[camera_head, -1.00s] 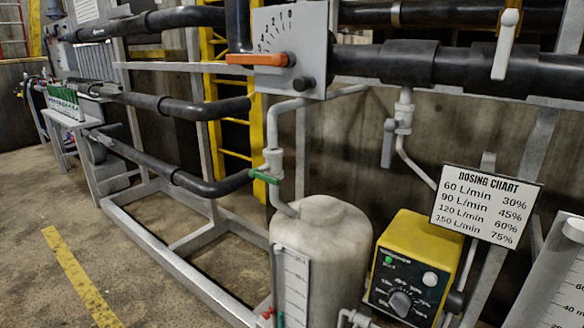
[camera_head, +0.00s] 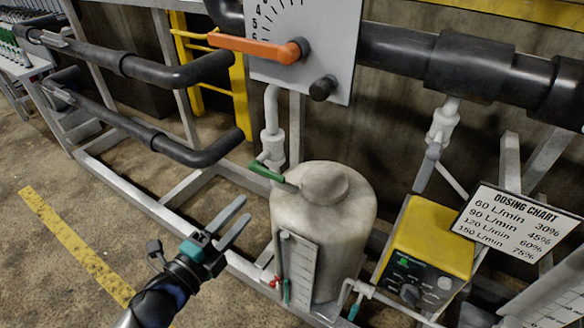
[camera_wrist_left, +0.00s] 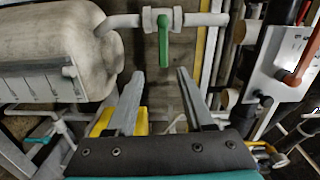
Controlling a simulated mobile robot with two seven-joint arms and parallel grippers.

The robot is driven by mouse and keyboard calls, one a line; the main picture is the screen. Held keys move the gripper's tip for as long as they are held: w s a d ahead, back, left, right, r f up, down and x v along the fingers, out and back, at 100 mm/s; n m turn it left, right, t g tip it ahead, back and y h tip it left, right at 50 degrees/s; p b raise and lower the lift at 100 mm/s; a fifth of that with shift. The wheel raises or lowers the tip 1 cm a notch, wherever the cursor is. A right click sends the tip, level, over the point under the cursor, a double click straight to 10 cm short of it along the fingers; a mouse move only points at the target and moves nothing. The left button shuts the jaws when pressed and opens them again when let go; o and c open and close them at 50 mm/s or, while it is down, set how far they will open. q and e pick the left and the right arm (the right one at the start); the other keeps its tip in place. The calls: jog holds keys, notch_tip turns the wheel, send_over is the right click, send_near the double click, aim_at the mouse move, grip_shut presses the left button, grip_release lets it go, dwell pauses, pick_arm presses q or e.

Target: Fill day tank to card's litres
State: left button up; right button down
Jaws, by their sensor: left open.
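The day tank appears to be the pale, dirty white rounded tank (camera_head: 345,235), with a marked level scale (camera_head: 302,270) on its front. In the wrist view the tank (camera_wrist_left: 60,45) lies at upper left. A green valve handle (camera_head: 265,173) sits on the white pipe behind the tank. In the wrist view this handle (camera_wrist_left: 163,45) is beyond the gap between my fingertips, apart from them. My left gripper (camera_head: 246,207) is open and empty, left of the tank and in front of the handle. My right gripper is out of view.
A dosing chart (camera_head: 515,225) lists L/min against percentages. It stands behind a yellow control box (camera_head: 435,238) with a knob. An orange lever (camera_head: 255,45) crosses a dial plate above. Black pipes (camera_head: 150,70) and a grey frame lie left. Small red and green fittings sit beside the scale.

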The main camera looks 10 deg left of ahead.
aim_at(272, 178)
pick_arm(q)
jog(key=shift+m+h, duration=0.3)
jog(key=shift+m, duration=0.2)
jog(key=b+x, duration=0.1)
jog(key=x, duration=1.3)
jog(key=shift+r, duration=0.15)
jog(key=shift+w+d+b, duration=0.15)
jog(key=shift+w+b, duration=0.15)
jog(key=shift+w, duration=0.35)
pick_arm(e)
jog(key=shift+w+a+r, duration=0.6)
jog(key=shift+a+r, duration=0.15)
pick_arm(q)
grip_shut()
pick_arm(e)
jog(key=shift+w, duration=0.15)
